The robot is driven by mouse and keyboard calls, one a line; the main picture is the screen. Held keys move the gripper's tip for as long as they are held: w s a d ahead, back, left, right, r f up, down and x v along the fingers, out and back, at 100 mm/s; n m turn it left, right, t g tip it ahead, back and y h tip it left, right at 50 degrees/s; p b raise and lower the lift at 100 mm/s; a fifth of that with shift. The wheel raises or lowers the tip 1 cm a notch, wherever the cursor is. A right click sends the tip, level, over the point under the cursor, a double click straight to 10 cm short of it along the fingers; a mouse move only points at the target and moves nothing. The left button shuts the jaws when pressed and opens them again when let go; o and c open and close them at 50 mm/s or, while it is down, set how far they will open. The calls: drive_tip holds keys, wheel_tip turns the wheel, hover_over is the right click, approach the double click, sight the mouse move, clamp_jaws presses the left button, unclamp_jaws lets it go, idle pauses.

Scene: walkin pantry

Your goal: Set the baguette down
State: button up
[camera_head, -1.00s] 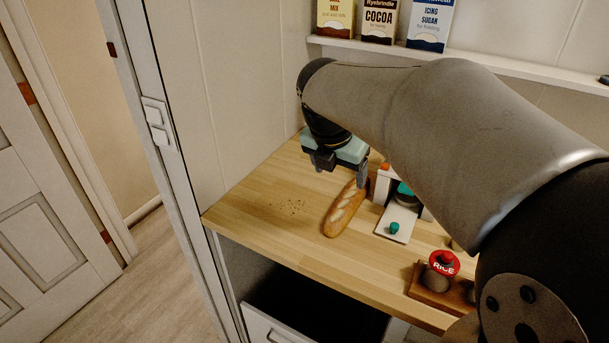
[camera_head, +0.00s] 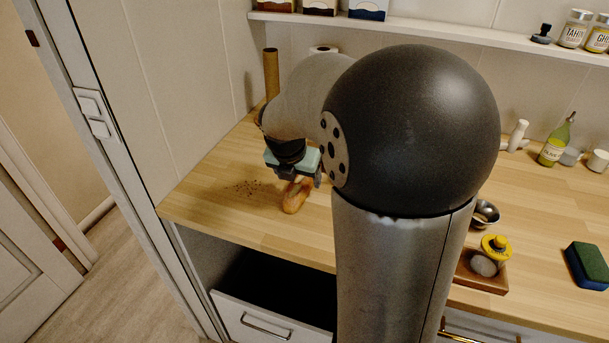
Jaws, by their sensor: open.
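The baguette (camera_head: 295,199) is a golden-brown loaf near the left end of the wooden counter (camera_head: 218,207). Its near end shows below my gripper, and it appears to lie on the wood. My gripper (camera_head: 300,181), with a teal body and dark fingers, is open just above the loaf, towards its far part. The gripper and my arm hide the rest of the loaf. I cannot tell whether the fingers touch it.
Dark crumbs (camera_head: 249,188) lie left of the loaf. A brown tube (camera_head: 271,73) stands at the back. Right of my arm are a wooden tray (camera_head: 487,281) with a yellow-topped item, a metal bowl (camera_head: 486,214) and a sponge (camera_head: 585,265). An open drawer (camera_head: 268,322) is below.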

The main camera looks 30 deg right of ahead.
sight(299, 179)
drive_tip(key=x, duration=0.3)
drive_tip(key=shift+w+f, duration=0.15)
drive_tip(key=shift+f, duration=0.1)
drive_tip(key=c, duration=1.2)
drive_tip(key=shift+r, duration=0.1)
